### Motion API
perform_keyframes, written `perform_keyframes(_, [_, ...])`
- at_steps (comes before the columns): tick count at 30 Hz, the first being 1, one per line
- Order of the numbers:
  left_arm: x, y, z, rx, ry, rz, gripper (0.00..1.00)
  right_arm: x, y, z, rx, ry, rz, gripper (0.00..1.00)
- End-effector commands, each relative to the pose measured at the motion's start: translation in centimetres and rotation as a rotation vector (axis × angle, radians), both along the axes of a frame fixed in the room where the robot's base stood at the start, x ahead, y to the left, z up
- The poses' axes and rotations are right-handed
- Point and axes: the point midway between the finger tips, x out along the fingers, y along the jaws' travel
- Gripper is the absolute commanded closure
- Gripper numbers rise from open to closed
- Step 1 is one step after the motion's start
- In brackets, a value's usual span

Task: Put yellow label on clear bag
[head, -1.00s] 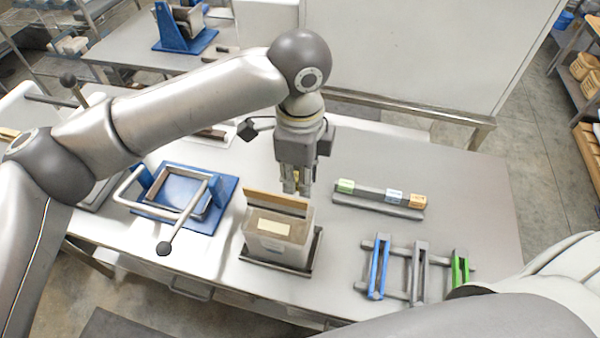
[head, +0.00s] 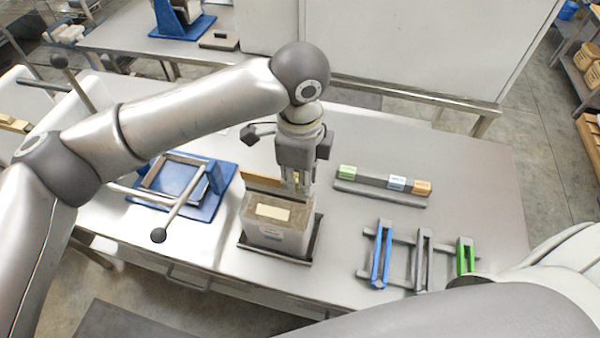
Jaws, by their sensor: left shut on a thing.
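The clear bag (head: 278,240) stands upright in a dark tray (head: 308,250) at the middle front of the table. Brown material shows inside its top, with a pale rectangle (head: 273,211) there. My left gripper (head: 299,187) points down at the bag's back right edge. It is shut on a small yellow piece (head: 297,178), which looks like the yellow label and is mostly hidden between the fingers. I cannot tell whether the piece touches the bag. My right arm crosses the lower right, but its gripper is out of view.
A brown board (head: 261,181) stands behind the bag. A grey rack (head: 372,182) with green, blue and orange labels lies to the right. Blue, grey and green clips (head: 381,255) sit on a front-right rack. A blue-based frame device (head: 213,203) is at left.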

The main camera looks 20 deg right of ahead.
Motion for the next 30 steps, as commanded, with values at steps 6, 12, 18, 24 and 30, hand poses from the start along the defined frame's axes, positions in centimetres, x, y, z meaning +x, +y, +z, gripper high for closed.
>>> perform_keyframes(6, [-0.01,0.01,0.01,0.000,0.000,0.000,0.89,-0.01,0.00,0.01,0.000,0.000,0.000,0.60])
perform_keyframes(12, [0.00,0.04,0.12,0.001,0.001,0.000,0.89,0.00,0.00,0.38,0.000,-0.001,0.000,0.60])
perform_keyframes(18, [-0.03,0.08,0.12,0.000,0.002,0.000,0.89,0.00,0.00,0.92,0.000,-0.001,0.000,0.60])
perform_keyframes(24, [-0.02,0.08,-0.01,0.001,0.001,-0.001,0.89,0.01,0.01,0.89,0.000,-0.001,0.000,0.60])
perform_keyframes(30, [0.00,0.09,0.00,0.001,0.001,0.000,0.63,0.02,0.01,0.90,0.000,-0.001,0.000,0.60])
